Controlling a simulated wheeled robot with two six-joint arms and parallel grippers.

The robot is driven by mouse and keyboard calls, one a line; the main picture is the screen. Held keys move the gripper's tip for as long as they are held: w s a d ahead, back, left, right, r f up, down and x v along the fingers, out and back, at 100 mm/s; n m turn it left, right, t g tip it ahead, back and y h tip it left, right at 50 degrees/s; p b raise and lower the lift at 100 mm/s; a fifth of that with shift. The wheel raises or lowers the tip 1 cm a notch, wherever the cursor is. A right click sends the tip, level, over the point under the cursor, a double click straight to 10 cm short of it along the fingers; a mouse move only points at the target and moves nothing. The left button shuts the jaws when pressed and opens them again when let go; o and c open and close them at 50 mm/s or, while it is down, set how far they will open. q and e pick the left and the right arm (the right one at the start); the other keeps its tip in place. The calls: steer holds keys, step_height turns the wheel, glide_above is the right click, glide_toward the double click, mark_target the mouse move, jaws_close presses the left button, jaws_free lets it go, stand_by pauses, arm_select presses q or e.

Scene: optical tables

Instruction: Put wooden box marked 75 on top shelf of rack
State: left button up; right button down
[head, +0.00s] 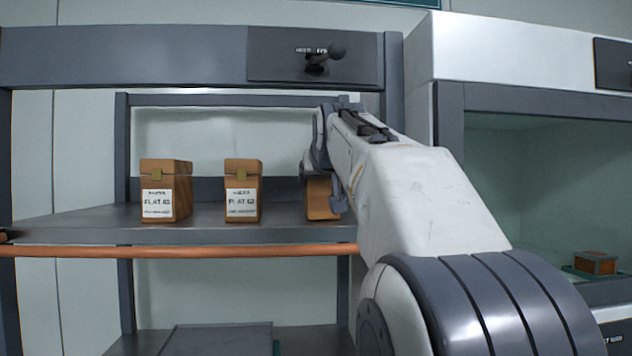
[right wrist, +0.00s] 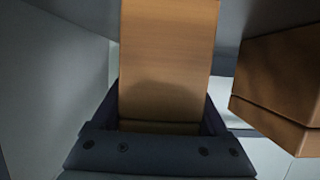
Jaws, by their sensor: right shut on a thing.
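A wooden box (head: 321,205) is at the right of the rack's shelf (head: 282,234), mostly hidden behind my right gripper (head: 325,182). Its label is hidden, so I cannot read its number. My right gripper is shut on this box, and the right wrist view shows its plain wooden face (right wrist: 168,60) between the fingers. The box bottom is level with the shelf surface; I cannot tell whether it touches. Two more wooden boxes stand upright on the shelf, one labelled FLAT 63 (head: 166,190) and one FLAT 62 (head: 243,190). My left gripper is not in view.
A neighbouring wooden box (right wrist: 282,85) is close on the right in the right wrist view. A copper-coloured rail (head: 180,251) runs along the shelf front. A cabinet (head: 450,150) stands at the right, with a small brown box (head: 596,263) inside. A dark overhead panel (head: 130,57) spans above.

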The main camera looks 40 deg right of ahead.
steer(key=shift+r, duration=0.1)
steer(key=shift+f, duration=0.2)
jaws_free()
steer(key=shift+r, duration=0.1)
steer(key=shift+s+a+r, duration=0.1)
steer(key=shift+s+a, duration=0.1)
steer(key=shift+s, duration=0.05)
steer(key=b+v, duration=0.3)
steer(key=v, duration=0.8)
steer(key=shift+s, duration=0.25)
steer(key=shift+w, duration=0.1)
steer(key=p+x, duration=0.3)
steer(key=x, duration=0.9)
steer(key=shift+w, duration=0.15)
steer(key=shift+r, duration=0.65)
